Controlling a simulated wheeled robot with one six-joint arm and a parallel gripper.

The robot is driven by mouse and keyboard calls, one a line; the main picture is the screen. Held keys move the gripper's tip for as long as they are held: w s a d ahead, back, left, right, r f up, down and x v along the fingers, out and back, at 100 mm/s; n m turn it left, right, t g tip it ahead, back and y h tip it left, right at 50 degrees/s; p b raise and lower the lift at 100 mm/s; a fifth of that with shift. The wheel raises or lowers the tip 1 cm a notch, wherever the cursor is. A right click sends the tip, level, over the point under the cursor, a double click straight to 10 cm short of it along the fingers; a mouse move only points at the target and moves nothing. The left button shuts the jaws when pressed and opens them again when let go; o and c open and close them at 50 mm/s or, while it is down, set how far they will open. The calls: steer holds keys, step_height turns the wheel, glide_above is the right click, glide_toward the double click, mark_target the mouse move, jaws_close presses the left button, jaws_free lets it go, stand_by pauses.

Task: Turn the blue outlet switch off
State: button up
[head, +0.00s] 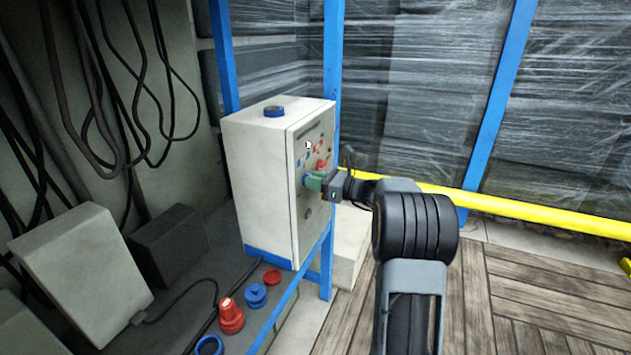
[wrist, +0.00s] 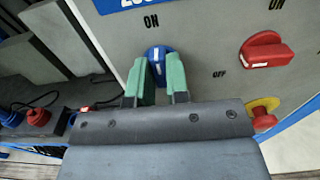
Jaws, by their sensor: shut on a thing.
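The blue outlet switch (wrist: 157,52) is a round blue knob with a white mark on the front of a pale grey control box (head: 263,180). In the wrist view its white mark points up, toward the "ON" label. My gripper (wrist: 163,72) has green fingers, one on each side of the knob's lower part, and is shut on it. In the head view my gripper (head: 314,182) reaches the box front from the right and hides most of the switch.
A red switch (wrist: 263,52) sits to the right on the panel, its white mark near "OFF". A red-and-yellow button (wrist: 264,112) is below it. A yellow rail (head: 520,208) runs behind my arm.

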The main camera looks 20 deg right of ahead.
jaws_close()
steer(key=n+b, duration=1.1)
steer(key=n, duration=0.1)
steer(key=n+b, duration=0.5)
steer(key=b, duration=0.1)
steer(key=shift+s+a+f+n+b, duration=0.15)
steer(key=shift+f+n+b, duration=0.1)
steer(key=shift+n+b, duration=0.15)
stand_by(0.4)
steer(key=o, duration=0.6)
jaws_free()
